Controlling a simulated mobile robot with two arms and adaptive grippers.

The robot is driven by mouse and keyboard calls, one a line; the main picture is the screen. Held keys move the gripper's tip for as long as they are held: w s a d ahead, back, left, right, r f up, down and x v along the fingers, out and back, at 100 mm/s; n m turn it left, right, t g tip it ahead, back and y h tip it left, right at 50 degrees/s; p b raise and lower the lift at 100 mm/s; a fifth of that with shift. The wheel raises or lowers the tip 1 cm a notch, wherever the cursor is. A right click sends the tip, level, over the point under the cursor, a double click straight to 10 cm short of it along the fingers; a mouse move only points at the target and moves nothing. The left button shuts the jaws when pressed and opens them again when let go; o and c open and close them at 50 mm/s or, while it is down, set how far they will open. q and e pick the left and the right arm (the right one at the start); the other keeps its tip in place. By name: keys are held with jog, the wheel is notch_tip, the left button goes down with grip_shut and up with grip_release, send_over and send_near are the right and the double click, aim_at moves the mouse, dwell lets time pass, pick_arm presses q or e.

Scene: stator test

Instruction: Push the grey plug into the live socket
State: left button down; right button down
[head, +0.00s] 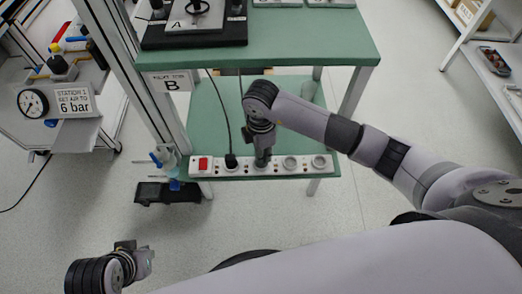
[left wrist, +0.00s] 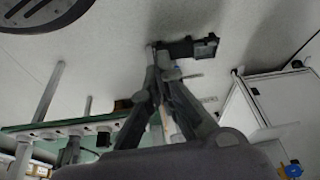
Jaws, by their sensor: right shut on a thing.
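A white socket strip (head: 333,172) lies along the front edge of the green lower shelf in the head view, with a red switch (head: 203,163) at its left end. My right gripper (head: 262,158) points down over a middle position of the strip. It is shut on the grey plug, mostly hidden by the jaws; I cannot tell how deep the plug sits. Two round sockets to its right are empty. My left gripper (head: 146,262) is at the lower left, away from the strip. Its fingers (left wrist: 160,65) converge in the left wrist view and hold nothing visible.
A black plug (head: 231,161) with a black cable stands in the strip left of my right gripper. A gauge (head: 33,102) and a 6 bar sign (head: 76,101) stand left. Floor between is mostly free.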

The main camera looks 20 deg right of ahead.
pick_arm(q)
jog(key=shift+w+d+t, duration=0.2)
jog(key=shift+w+t, duration=0.2)
jog(key=shift+w, duration=0.3)
pick_arm(e)
jog(key=shift+f, duration=0.5)
jog(key=c, duration=1.3)
grip_release()
jog(key=shift+c, duration=0.2)
pick_arm(q)
jog(key=shift+w, duration=0.1)
pick_arm(e)
notch_tip(320, 180, up, 12)
pick_arm(q)
jog(key=shift+s, duration=0.25)
